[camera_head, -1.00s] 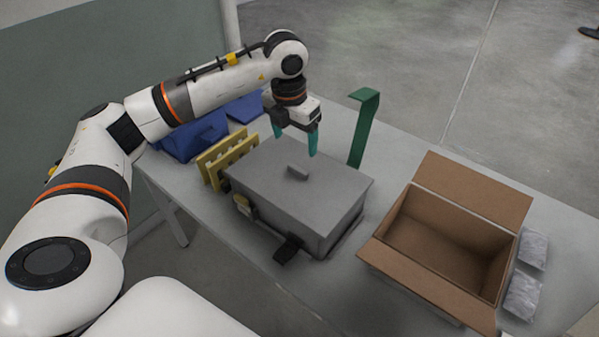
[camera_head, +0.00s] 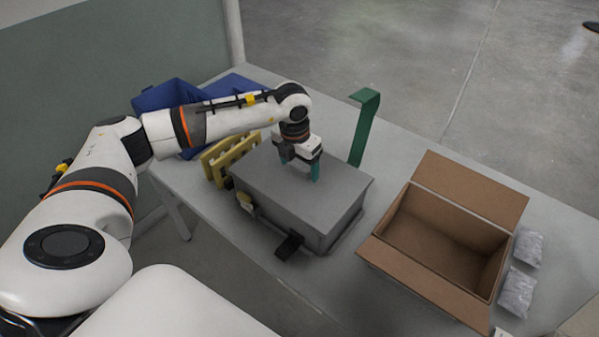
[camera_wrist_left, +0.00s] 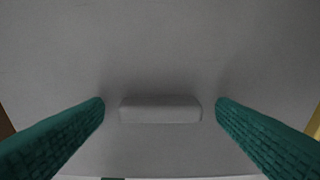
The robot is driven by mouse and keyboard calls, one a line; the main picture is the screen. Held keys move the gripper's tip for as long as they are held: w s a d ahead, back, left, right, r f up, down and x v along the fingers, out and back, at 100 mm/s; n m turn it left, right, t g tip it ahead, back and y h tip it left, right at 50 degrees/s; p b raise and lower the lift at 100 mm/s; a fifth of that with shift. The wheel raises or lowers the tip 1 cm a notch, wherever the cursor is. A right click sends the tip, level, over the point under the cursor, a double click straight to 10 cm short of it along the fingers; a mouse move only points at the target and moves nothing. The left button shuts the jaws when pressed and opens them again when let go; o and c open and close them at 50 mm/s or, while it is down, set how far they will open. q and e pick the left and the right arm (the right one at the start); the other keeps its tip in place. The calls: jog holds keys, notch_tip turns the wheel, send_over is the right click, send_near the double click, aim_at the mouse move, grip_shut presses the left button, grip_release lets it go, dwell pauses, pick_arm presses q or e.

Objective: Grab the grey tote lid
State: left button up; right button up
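The grey tote lid (camera_head: 335,190) lies flat on top of the grey tote (camera_head: 308,230) on the table. In the left wrist view the lid (camera_wrist_left: 160,50) fills most of the picture. Its raised grey handle (camera_wrist_left: 160,109) sits between the two green fingertips, with a gap on each side. My left gripper (camera_head: 300,170) points down over the lid and is open around the handle. Its fingers hide the handle in the head view. My right gripper is not in view.
An open cardboard box (camera_head: 440,240) stands to the right, with silvery packets (camera_head: 518,290) beside it. A green upright bracket (camera_head: 363,128) stands behind the tote. A yellow rack (camera_head: 228,157) and blue bins (camera_head: 165,97) are at the left.

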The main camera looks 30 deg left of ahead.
pick_arm(q)
jog(key=c, duration=1.1)
jog(key=shift+c, duration=0.2)
jog(key=shift+r, duration=0.15)
